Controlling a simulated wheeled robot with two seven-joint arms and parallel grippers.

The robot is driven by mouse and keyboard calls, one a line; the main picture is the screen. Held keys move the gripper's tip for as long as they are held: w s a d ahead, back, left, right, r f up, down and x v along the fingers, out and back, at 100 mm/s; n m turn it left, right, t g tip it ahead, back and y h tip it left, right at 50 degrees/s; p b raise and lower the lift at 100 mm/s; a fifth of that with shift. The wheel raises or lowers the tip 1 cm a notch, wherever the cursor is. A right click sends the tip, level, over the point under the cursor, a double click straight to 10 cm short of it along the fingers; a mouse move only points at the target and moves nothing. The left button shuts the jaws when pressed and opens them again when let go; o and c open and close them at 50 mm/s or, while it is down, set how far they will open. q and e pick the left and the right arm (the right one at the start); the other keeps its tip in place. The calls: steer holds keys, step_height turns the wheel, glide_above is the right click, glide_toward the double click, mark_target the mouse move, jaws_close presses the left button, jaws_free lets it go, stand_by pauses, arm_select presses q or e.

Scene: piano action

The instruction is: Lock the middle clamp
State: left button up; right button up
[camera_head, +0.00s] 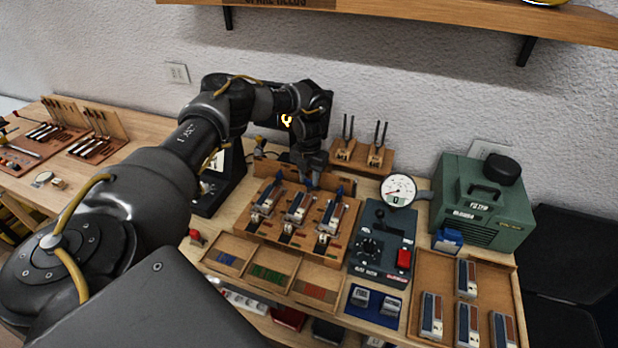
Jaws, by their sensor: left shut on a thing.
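A wooden fixture (242,226) on the bench holds three metal-and-wood blocks side by side, each with a blue clamp lever at its back end. The middle clamp (309,181) is at the back of the middle block (297,208). My left gripper (311,177) reaches down from behind and is shut on the blue lever of the middle clamp. The fingers partly hide this lever, so its exact angle is hard to tell. The right clamp (340,188) and the left clamp (278,176) stand on either side, apart from the fingers. My right gripper is out of view.
A dark control box (383,240) with a red switch and a round gauge (398,191) stand to the right. Behind are upright forks on a wooden stand (361,158). A green machine (483,205) and a tray of blocks (425,262) are farther right. Compartments (270,262) lie in front.

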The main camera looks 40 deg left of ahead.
arm_select(q)
steer(key=m+b, duration=0.1)
steer(key=m, duration=0.7)
steer(key=shift+b, duration=0.35)
steer(key=m, duration=0.4)
steer(key=shift+w, duration=0.1)
steer(key=shift+m+b, duration=0.4)
steer(key=shift+m, duration=1.7)
steer(key=o, duration=1)
